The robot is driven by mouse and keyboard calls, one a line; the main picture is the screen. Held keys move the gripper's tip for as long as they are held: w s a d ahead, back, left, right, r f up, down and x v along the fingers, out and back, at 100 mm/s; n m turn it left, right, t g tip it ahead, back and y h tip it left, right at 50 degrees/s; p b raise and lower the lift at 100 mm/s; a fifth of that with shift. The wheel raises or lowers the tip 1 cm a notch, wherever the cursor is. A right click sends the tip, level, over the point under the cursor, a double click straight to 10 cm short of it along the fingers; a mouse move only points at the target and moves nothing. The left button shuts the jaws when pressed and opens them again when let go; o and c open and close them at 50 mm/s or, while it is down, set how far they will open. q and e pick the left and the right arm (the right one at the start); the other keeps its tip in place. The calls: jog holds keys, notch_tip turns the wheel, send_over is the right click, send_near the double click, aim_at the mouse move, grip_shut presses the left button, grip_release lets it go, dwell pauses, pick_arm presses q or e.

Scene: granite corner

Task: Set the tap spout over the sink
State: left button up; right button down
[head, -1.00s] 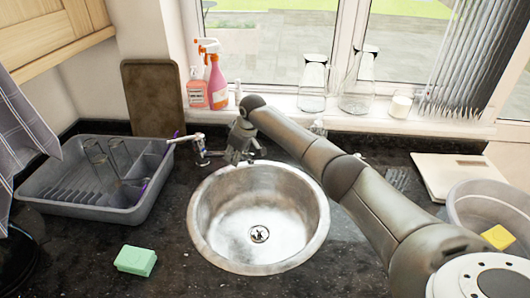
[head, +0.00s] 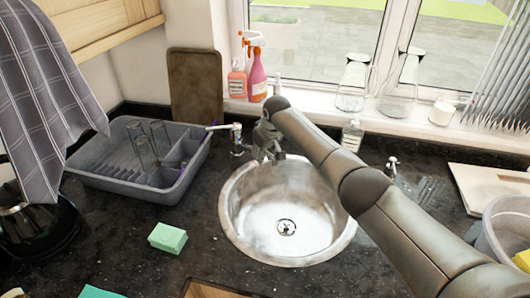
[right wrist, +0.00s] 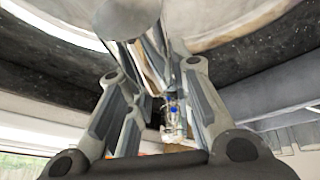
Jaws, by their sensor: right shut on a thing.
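The tap (head: 237,138) stands on the dark counter behind the left part of the round steel sink (head: 232,215). A pale arm of the tap points left, toward the dish rack. My right gripper (head: 268,153) is just right of the tap, above the sink's back rim, and is shut on the tap spout. The gripper hides most of the held part in the head view. In the right wrist view, both fingers (right wrist: 168,100) close around a metal part, and a grey rounded shape (right wrist: 128,16) looms beyond them. My left gripper is not in view.
A grey dish rack (head: 110,180) with glasses is left of the tap. A green sponge (head: 168,237) lies left of the sink. Bottles (head: 257,78) and glass jars (head: 353,85) line the windowsill. A small metal fitting (head: 392,165) stands right of the sink.

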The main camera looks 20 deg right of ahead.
jog(key=c, duration=1.3)
grip_release()
jog(key=v, duration=1.2)
